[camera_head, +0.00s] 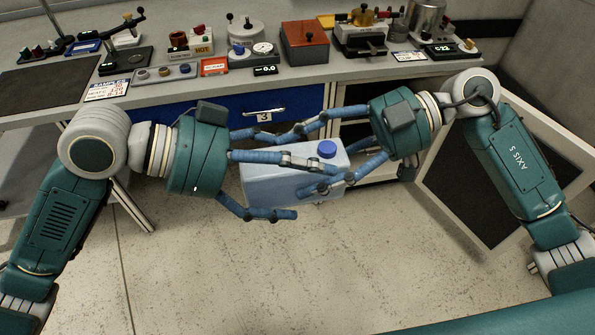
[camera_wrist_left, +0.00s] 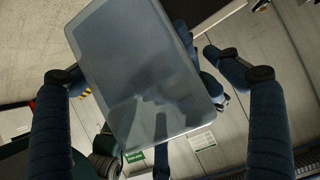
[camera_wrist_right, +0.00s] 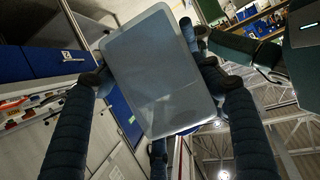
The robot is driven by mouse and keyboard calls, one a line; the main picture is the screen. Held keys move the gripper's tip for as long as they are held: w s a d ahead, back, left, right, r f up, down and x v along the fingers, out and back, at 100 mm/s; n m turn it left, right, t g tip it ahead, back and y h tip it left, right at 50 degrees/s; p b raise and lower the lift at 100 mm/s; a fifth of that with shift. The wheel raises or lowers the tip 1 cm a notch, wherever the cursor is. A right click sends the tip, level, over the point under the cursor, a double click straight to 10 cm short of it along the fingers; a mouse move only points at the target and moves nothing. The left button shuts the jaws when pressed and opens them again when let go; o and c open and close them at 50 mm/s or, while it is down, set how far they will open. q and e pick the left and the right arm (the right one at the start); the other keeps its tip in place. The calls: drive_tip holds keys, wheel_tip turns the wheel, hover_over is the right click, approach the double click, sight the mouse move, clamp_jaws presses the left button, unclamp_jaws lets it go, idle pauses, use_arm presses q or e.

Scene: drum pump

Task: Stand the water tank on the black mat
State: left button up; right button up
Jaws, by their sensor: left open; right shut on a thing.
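In the left wrist view the tank (camera_wrist_left: 140,75) lies between the spread fingers, with a gap on the right. In the right wrist view the tank (camera_wrist_right: 155,75) sits between the fingers. The black mat (camera_head: 50,84) lies bare on the bench's left part.
The bench (camera_head: 205,88) carries several devices along its back. A blue drawer (camera_head: 225,118) is below. An open cabinet door (camera_head: 480,190) juts out at the right.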

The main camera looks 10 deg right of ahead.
use_arm(q)
drive_tip(key=shift+c, duration=0.2)
use_arm(e)
drive_tip(key=shift+r, duration=0.1)
use_arm(q)
drive_tip(key=c, duration=1.7)
drive_tip(key=shift+r, duration=0.1)
drive_tip(key=shift+c, duration=0.5)
use_arm(e)
drive_tip(key=o, duration=1.8)
drive_tip(key=shift+c, duration=0.2)
